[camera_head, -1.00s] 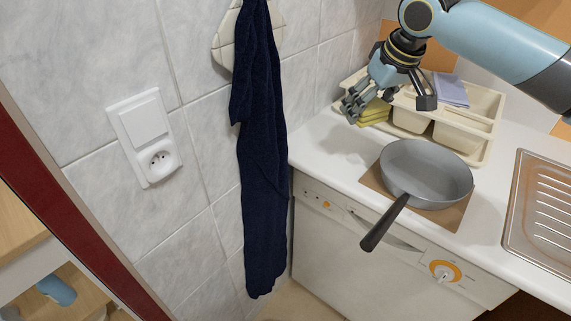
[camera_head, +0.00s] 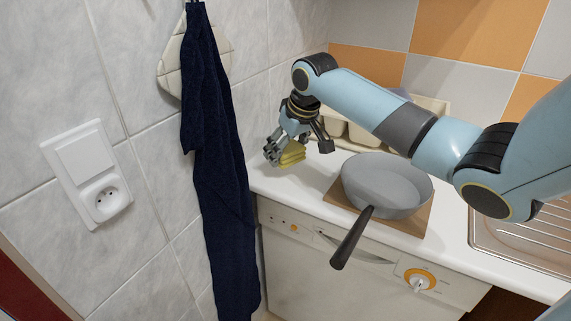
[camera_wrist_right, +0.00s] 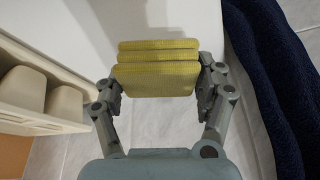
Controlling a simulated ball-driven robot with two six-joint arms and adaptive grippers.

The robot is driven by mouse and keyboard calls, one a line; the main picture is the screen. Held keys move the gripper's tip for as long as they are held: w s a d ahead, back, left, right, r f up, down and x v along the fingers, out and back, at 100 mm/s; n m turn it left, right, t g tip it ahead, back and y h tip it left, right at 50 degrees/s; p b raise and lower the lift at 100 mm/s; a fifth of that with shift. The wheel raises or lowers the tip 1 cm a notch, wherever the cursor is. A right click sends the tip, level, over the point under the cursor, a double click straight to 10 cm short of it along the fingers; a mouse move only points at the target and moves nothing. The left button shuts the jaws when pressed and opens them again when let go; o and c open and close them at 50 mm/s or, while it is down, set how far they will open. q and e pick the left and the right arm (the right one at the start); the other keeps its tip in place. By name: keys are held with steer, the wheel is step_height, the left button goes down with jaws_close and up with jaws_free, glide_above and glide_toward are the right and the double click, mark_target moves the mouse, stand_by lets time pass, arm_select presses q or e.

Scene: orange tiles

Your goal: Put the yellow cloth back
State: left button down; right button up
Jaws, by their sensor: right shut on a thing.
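The yellow cloth (camera_head: 292,155) is folded into a thick stack of layers. My right gripper (camera_head: 296,150) is shut on it, over the left end of the white counter near the tiled wall. In the right wrist view the cloth (camera_wrist_right: 157,72) sits between the two fingers of my right gripper (camera_wrist_right: 158,85), with the white counter behind it. I cannot tell the exact gap between cloth and counter. My left gripper is not in view.
A grey pan (camera_head: 385,188) stands on a brown board (camera_head: 420,222) to the right. A cream tray (camera_head: 433,108) is behind, partly hidden by my arm; it shows at left in the wrist view (camera_wrist_right: 40,95). A dark blue towel (camera_head: 220,170) hangs at left.

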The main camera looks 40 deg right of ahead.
mark_target(286, 174)
steer(key=shift+w+a+f, duration=0.1)
steer(key=shift+w+f, duration=0.1)
steer(key=shift+f, duration=1.95)
steer(key=o, duration=1.1)
steer(key=shift+f, duration=0.15)
steer(key=p+v, duration=0.1)
steer(key=v, duration=1.1)
steer(key=shift+s, duration=0.1)
